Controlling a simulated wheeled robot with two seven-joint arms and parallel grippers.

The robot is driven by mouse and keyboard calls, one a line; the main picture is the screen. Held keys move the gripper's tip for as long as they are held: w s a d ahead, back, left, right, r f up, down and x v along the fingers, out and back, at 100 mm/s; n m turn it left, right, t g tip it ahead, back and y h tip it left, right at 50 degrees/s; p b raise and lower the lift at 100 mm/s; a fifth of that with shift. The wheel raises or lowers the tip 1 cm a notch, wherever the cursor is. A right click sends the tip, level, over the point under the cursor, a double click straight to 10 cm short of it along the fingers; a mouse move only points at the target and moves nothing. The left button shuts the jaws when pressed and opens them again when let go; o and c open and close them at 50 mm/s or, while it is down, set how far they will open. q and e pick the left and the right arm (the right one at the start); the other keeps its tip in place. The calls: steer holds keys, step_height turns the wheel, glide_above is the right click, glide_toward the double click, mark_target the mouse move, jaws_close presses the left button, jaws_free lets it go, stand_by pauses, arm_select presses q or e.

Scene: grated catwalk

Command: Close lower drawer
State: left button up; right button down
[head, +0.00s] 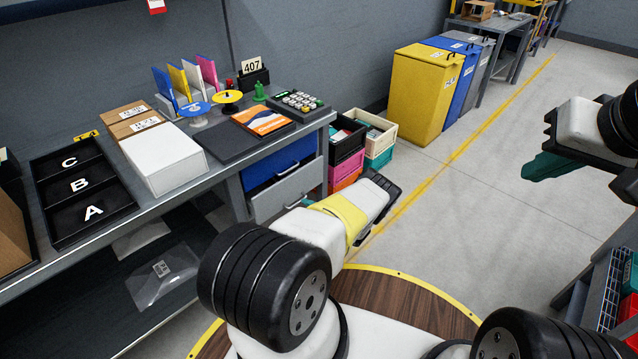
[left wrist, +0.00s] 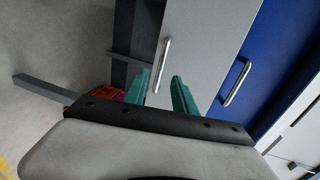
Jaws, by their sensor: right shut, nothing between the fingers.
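The lower drawer (head: 281,202) has a light grey front with a bar handle and sits under the blue upper drawer (head: 280,163) in the workbench. Its front seems to stand out a little beyond the blue one; how far is hard to tell. In the left wrist view the grey front (left wrist: 203,35) is turned on its side. My left gripper (left wrist: 162,76) is open there, its teal fingers apart and empty, pointing at the grey front near its handle. My right gripper (head: 545,167) is shut and empty, far right above the floor.
Stacked crates (head: 347,140) stand just right of the drawers, near my left gripper. Yellow (head: 421,95), blue and grey bins stand farther back. Open floor lies right of the yellow line.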

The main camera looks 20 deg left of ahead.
arm_select(q)
steer(key=shift+x, duration=2.25)
jaws_close()
